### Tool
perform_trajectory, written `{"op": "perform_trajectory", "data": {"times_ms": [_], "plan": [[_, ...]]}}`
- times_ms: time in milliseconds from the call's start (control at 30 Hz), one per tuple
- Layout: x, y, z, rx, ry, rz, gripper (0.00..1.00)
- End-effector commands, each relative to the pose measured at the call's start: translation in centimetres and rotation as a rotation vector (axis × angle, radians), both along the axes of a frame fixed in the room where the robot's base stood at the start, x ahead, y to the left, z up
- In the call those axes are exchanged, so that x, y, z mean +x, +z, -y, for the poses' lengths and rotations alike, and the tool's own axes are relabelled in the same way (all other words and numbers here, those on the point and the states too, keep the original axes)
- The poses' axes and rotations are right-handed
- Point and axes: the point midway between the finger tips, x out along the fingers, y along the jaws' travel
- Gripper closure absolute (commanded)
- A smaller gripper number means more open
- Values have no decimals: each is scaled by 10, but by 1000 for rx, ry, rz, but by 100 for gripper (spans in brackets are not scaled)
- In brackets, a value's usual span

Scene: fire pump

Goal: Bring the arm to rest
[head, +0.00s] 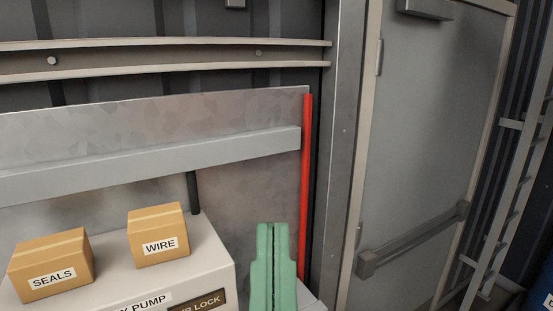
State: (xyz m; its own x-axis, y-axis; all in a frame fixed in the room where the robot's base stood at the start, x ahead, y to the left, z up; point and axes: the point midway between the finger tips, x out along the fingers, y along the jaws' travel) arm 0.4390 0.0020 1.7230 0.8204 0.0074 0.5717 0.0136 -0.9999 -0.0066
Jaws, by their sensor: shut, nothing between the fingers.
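My gripper (272,232) shows at the bottom centre of the head view as two green fingers pointing up. The fingers lie side by side, shut, with nothing between them. It is in front of the galvanised wall panel and just right of the white cabinet in the picture, apart from the boxes. The rest of my arm is below the picture edge.
A white cabinet (205,255) at the lower left bears a SEALS box (50,262) and a WIRE box (158,232). A red vertical strip (306,180) edges the panel. A grey door (430,120) with a push bar (415,240) and a ladder (505,200) are on the right.

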Motion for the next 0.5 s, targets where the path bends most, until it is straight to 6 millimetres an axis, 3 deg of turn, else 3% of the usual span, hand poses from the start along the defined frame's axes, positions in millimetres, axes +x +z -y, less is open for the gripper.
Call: {"op": "perform_trajectory", "data": {"times_ms": [33, 100, 500], "plan": [[1, 34, 0, 2, 3, -2, 100], [1, 45, -1, 3, 5, -3, 100], [1, 47, -1, 5, 6, -5, 100]]}}
